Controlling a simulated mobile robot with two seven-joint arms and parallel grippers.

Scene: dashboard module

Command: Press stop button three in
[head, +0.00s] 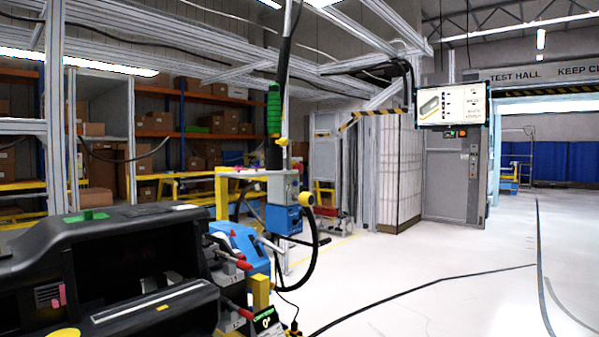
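The black dashboard module (110,240) fills the lower left of the head view. At its right end is a fixture with a blue housing (240,240). Two red-tipped parts stick out of the fixture: an upper one (243,265) and a lower one (246,314). Small marks beside them are too small to read. I cannot tell which part, if any, is stop button three. A yellow block (260,291) stands beside them, above a small lit green display (266,320). Neither of my grippers is in view.
A post with a grey and blue box (283,212), a yellow knob (306,198) and a hanging black hose rises behind the fixture. Black cables lie on the floor (430,260), which is otherwise open at the right. Shelves with cartons (205,120) stand at the back left.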

